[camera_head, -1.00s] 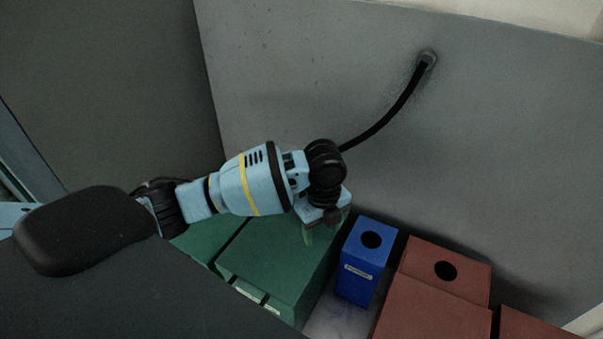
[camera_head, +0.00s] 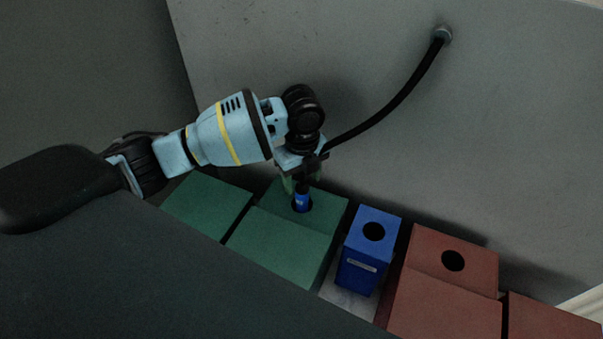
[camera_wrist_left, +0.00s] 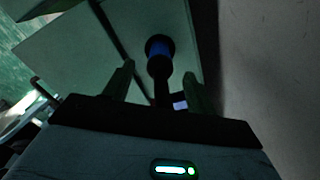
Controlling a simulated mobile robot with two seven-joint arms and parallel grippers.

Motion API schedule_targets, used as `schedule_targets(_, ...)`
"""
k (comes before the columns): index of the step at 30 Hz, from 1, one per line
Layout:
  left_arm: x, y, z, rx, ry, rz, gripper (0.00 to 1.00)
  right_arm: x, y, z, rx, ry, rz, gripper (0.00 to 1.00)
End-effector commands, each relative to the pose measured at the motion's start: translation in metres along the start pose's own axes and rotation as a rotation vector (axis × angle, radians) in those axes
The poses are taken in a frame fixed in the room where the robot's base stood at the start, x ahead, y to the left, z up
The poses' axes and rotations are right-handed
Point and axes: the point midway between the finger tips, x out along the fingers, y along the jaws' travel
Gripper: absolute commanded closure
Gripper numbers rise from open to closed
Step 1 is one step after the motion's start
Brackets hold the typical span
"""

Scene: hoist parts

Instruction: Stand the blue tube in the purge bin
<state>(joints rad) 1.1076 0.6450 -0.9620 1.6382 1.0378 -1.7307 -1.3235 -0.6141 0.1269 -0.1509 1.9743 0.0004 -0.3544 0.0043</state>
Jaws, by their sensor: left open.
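The blue tube (camera_head: 302,203) stands in the round hole in the top of the back green bin (camera_head: 329,207), with its upper part showing. It also shows in the left wrist view (camera_wrist_left: 159,50), where its far end reaches into the dark hole. My left gripper (camera_head: 301,183) is directly above the tube. Its fingers are spread, one on each side of a dark stem at the tube's upper end (camera_wrist_left: 160,92); contact is not clear. The labels are too small to read, so I cannot tell which bin is the purge bin. My right gripper is not in view.
A blue bin (camera_head: 387,228) with an empty round hole stands to the right of the green bins. Red-brown bins (camera_head: 478,262), one with a hole, stand farther right. Another green bin (camera_head: 207,205) is at the left. A grey wall (camera_head: 500,130) rises close behind, with a black hose (camera_head: 405,98).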

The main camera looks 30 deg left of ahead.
Motion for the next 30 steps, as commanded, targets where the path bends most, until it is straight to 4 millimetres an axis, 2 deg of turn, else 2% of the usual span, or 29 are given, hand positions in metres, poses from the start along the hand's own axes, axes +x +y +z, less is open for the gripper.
schedule_targets(9,0.047,0.001,-0.001,-0.001,0.002,0.004,0.43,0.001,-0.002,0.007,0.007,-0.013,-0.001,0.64)
schedule_targets(15,0.066,0.001,-0.001,0.0,0.001,0.002,0.43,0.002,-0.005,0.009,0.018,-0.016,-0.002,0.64)
schedule_targets(27,0.071,0.0,-0.001,0.0,0.0,-0.001,0.43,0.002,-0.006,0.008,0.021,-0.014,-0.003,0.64)
schedule_targets(30,0.071,0.0,-0.001,0.0,0.0,-0.001,0.56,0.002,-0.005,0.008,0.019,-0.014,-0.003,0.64)
